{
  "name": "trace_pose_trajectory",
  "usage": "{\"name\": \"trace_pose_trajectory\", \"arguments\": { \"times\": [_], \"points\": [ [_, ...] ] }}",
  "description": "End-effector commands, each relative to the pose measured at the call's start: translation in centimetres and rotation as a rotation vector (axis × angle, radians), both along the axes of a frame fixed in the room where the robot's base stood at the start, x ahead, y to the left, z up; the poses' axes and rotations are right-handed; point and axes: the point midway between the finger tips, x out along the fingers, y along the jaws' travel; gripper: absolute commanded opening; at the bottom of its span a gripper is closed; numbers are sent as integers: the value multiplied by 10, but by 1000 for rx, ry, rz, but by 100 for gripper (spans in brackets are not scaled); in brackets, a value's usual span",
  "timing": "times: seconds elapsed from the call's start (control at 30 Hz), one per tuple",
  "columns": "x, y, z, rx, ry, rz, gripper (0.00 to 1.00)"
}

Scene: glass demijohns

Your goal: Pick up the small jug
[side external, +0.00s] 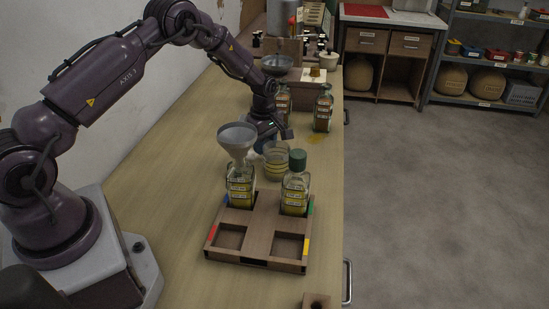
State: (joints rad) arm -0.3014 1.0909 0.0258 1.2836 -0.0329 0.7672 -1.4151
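A small clear glass jug (277,163) with yellowish liquid or bands stands on the wooden bench, just behind the wooden bottle tray (262,228). My gripper (274,139) is low over the bench at the jug's far side, close to its rim. The funnel and the jug partly hide the fingers. I cannot tell whether they touch the jug or how far apart they are.
The bench's left side is clear.

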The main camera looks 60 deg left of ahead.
Motion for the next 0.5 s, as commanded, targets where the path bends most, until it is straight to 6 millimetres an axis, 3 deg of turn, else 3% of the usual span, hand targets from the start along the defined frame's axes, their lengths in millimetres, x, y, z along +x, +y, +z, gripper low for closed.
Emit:
{"name": "trace_pose_trajectory", "arguments": {
  "times": [0.03, 0.13, 0.5],
  "points": [
    [0, 0, 0, 0, 0, 0, 21],
    [0, 0, 0, 0, 0, 0, 0],
    [0, 0, 1, 0, -1, 0, 0]
  ]
}}
